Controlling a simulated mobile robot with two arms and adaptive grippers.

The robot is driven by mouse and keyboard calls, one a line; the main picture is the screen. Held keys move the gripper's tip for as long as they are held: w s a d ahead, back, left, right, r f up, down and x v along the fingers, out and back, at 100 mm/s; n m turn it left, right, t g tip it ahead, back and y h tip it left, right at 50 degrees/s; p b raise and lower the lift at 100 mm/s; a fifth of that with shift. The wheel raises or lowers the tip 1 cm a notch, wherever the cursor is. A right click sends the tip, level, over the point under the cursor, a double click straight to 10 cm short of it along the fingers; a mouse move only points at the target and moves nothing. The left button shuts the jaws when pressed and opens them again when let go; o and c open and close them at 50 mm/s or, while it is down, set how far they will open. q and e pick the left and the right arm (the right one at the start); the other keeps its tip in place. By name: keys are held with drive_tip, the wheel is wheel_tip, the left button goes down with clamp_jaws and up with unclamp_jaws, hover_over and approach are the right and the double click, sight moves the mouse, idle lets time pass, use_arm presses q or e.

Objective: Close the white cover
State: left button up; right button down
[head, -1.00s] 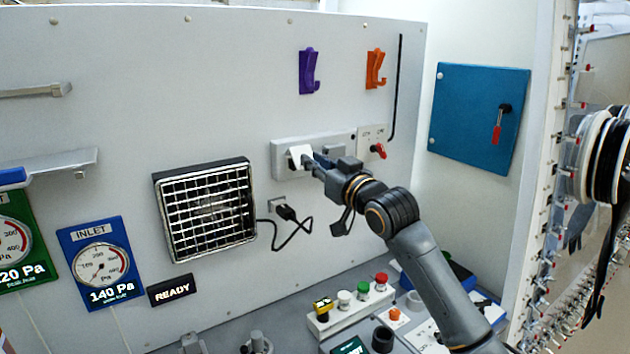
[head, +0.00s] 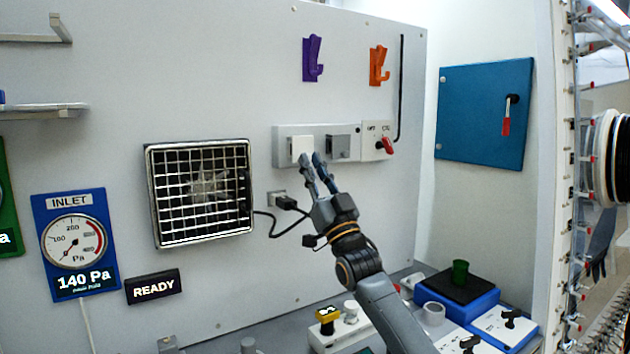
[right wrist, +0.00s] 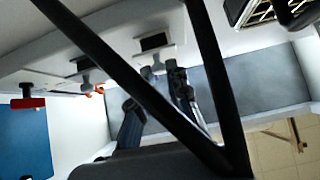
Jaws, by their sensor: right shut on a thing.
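The white cover (head: 301,147) is a small pale square on the left part of the grey wall-mounted switch box (head: 284,160). In the head view it looks nearly face-on; I cannot tell whether it lies flush. My right gripper (head: 311,160) is at its lower edge, its fingers shut on the cover and hiding its lower right corner. In the right wrist view, the gripper (right wrist: 164,74) reaches the cover (right wrist: 163,55), with a dark opening beside it. My left gripper is not in view.
A grey cover (head: 338,147) sits just right of the white one, then a red-handled switch (head: 387,146). A plug with a black cable (head: 285,203) is below left. A gridded vent (head: 200,192) is further left. Purple (head: 312,58) and orange (head: 379,66) hooks are above.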

idle(0.6)
drive_tip(key=c, duration=1.3)
unclamp_jaws()
drive_tip(key=shift+w, duration=0.1)
drive_tip(key=shift+c, duration=0.2)
drive_tip(key=shift+a+f, duration=0.1)
drive_tip(key=v, duration=1.2)
drive_tip(key=shift+w+f, duration=0.1)
drive_tip(key=shift+f, duration=0.05)
